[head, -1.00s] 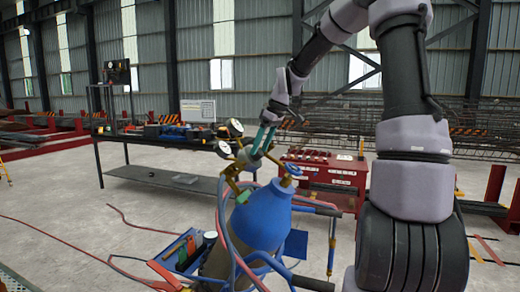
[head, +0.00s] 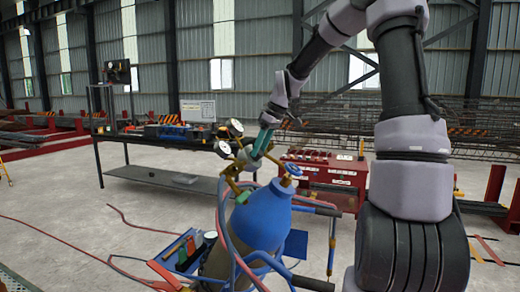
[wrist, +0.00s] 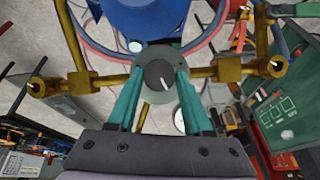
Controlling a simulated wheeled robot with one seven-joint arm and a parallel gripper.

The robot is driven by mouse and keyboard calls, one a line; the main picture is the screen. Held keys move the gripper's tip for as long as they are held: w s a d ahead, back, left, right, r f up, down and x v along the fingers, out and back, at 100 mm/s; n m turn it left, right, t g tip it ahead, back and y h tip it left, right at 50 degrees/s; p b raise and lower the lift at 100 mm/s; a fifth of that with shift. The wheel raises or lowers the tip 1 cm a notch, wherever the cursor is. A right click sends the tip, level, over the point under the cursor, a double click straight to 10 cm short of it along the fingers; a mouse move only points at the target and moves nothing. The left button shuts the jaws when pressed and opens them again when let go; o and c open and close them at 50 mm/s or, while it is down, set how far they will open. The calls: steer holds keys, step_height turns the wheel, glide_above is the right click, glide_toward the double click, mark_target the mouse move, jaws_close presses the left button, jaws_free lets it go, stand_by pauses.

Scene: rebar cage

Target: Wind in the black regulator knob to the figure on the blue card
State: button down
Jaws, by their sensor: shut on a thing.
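The dark regulator knob (wrist: 157,73) sits in the middle of the wrist view, its round face towards the camera. A short white mark on it points down and slightly right. My gripper (wrist: 159,80) is shut on the knob, one green finger on each side. In the head view my gripper (head: 257,151) is at the brass regulator (head: 233,170), above the blue cylinder (head: 262,215); the knob is not clear there. Two round gauges (head: 235,127) sit just left of my gripper. I cannot make out a blue card or its figure.
Brass pipework (wrist: 229,69) runs to both sides of the knob. Red and blue hoses (head: 223,215) hang beside the cylinder. A blue tool tray (head: 165,268) is at lower left. A red tool cabinet (head: 335,180) and a dark bench (head: 150,179) stand behind.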

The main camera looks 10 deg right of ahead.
steer(key=shift+c, duration=1.6)
jaws_free()
steer(key=v, duration=1)
steer(key=shift+d+r, duration=0.2)
steer(key=shift+r, duration=0.15)
steer(key=s+d+m+t+h, duration=0.1)
steer(key=s+m+t, duration=0.4)
steer(key=s+m, duration=0.8)
steer(key=s+h, duration=0.1)
steer(key=s, duration=1.2)
steer(key=shift+s+d+m, duration=0.15)
steer(key=shift+s+m, duration=0.15)
steer(key=shift+s, duration=0.05)
